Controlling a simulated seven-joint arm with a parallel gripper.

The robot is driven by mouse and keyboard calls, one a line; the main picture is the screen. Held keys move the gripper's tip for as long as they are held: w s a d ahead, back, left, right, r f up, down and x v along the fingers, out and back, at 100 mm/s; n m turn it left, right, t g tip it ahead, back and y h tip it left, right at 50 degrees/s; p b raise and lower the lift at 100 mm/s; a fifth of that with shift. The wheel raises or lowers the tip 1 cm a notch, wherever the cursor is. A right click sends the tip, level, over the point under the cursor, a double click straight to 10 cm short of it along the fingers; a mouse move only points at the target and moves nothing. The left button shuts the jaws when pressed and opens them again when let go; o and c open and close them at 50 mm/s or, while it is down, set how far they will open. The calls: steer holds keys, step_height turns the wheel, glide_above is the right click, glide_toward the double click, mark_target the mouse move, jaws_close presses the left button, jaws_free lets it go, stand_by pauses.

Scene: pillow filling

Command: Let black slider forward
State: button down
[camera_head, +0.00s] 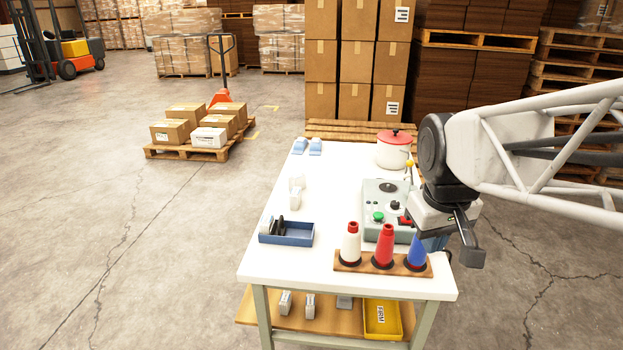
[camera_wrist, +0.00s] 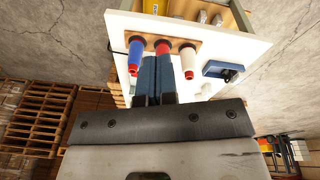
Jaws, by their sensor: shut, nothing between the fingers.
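A pale green control box (camera_head: 371,225) stands on the white table, with a green button (camera_head: 378,217), a red part (camera_head: 405,221) and black knobs on top. I cannot pick out a black slider for sure; the arm hides the box's right side. My gripper (camera_head: 470,250) is to the right of the box, above the table's right edge. In the wrist view, the two dark fingers of my gripper (camera_wrist: 155,62) lie side by side, shut and empty, pointing toward the thread cones.
A wooden rack (camera_head: 348,267) holds white (camera_head: 350,243), red (camera_head: 385,247) and blue (camera_head: 416,252) cones at the front. A blue tray (camera_head: 286,239) sits to the left. A white pot with a red lid (camera_head: 394,148) stands behind.

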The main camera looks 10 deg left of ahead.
steer(key=w+a+n+g, duration=0.1)
steer(key=w+a+n, duration=0.7)
steer(key=w+a, duration=1.05)
steer(key=w+a+f+n, duration=0.2)
steer(key=w+a+f, duration=0.1)
steer(key=a, duration=0.4)
steer(key=w+a+f+n+h, duration=0.1)
steer(key=w+a+f+n, duration=0.1)
steer(key=w+a, duration=0.3)
steer(key=w+a+f+n+h, duration=0.1)
steer(key=w+a, duration=0.4)
steer(key=a, duration=0.5)
step_height(320, 180, down, 3)
steer(key=shift+a+r+n+g, duration=0.15)
steer(key=shift+n+g, duration=0.25)
steer(key=shift+n, duration=0.4)
steer(key=shift+w, duration=0.1)
glide_above(271, 220)
steer(key=a, duration=0.2)
steer(key=f, duration=0.9)
steer(key=shift+a+f, duration=0.2)
steer(key=shift+f, duration=0.15)
steer(key=shift+d+f, duration=0.85)
steer(key=shift+d, duration=0.3)
steer(key=shift+d+f, duration=0.35)
steer(key=shift+d, duration=0.2)
